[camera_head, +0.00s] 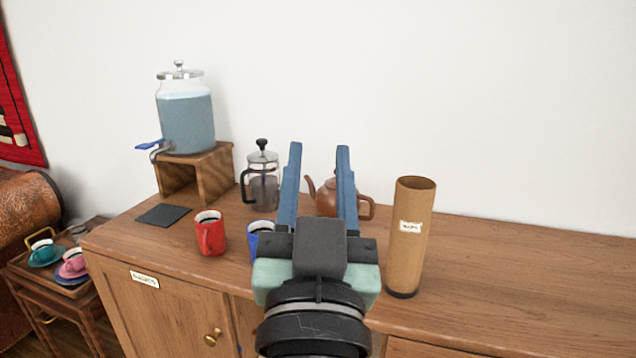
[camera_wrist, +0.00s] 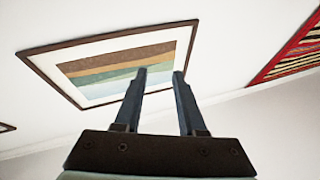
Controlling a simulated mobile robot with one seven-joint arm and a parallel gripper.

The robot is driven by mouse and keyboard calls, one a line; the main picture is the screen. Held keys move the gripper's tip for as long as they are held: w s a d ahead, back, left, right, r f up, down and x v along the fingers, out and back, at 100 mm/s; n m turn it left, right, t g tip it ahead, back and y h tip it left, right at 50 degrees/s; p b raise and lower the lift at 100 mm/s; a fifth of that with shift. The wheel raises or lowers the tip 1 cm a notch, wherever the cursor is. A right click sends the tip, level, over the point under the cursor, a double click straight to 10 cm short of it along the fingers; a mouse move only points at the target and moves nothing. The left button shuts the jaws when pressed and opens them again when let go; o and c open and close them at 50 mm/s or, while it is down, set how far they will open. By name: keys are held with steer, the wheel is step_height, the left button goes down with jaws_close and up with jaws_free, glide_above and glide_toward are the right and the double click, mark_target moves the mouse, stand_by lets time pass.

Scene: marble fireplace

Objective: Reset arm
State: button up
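My gripper (camera_head: 319,150) is raised in the middle of the head view, above the front of the wooden cabinet (camera_head: 480,270). Its two blue fingers are parallel and apart, with nothing between them. In the wrist view the gripper (camera_wrist: 160,73) is also open and empty. Its fingers point up toward a framed striped picture (camera_wrist: 110,62) on the wall. The gripper's body hides part of a blue mug (camera_head: 256,229) and part of a brown teapot (camera_head: 326,199) behind it.
A red mug (camera_head: 210,235), a French press (camera_head: 263,182) and a water dispenser (camera_head: 187,122) on a wooden stand (camera_head: 215,172) are to the left. A tall cardboard tube (camera_head: 409,245) stands close on the right. The cabinet top farther right is clear.

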steer(key=s+r+n+t, duration=0.1)
steer(key=s+r+t, duration=0.1)
steer(key=s+r, duration=0.4)
steer(key=s+r+t, duration=0.3)
steer(key=r, duration=0.6)
step_height(320, 180, up, 22)
steer(key=p, duration=2.3)
steer(key=shift+w, duration=0.3)
steer(key=shift+a+f, duration=0.1)
